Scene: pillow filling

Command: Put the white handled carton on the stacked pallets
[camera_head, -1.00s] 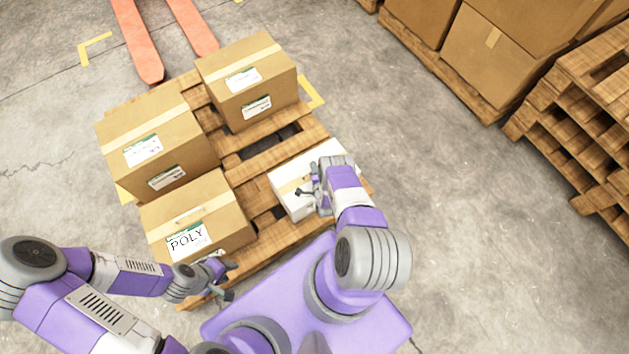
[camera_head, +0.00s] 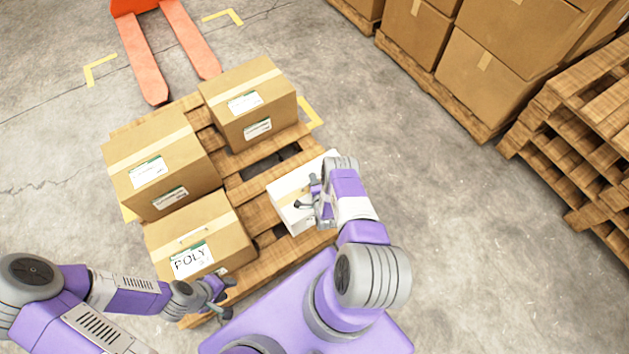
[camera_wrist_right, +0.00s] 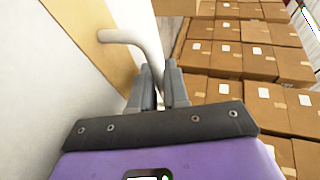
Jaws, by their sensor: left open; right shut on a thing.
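The white carton (camera_head: 289,204) is at the near right corner of the low pallet (camera_head: 262,216), beside the brown boxes. In the right wrist view the white carton (camera_wrist_right: 50,90) fills the left side, with a tan strip and a curved white handle (camera_wrist_right: 135,45). My right gripper (camera_head: 312,196) is shut on the handle (camera_wrist_right: 155,88); its fingers and wrist cover part of the carton in the head view. I cannot tell whether the carton touches the pallet. My left gripper (camera_head: 226,299) is open and empty near the pallet's front left edge. The stacked pallets (camera_head: 575,125) stand at the right.
Three brown boxes sit on the low pallet: one at the back (camera_head: 248,105), one at left (camera_head: 158,170), one in front marked POLY (camera_head: 200,235). Brown cartons (camera_head: 485,70) stand at the back right. Orange forks (camera_head: 145,65) lie behind. The floor (camera_head: 440,220) between is clear.

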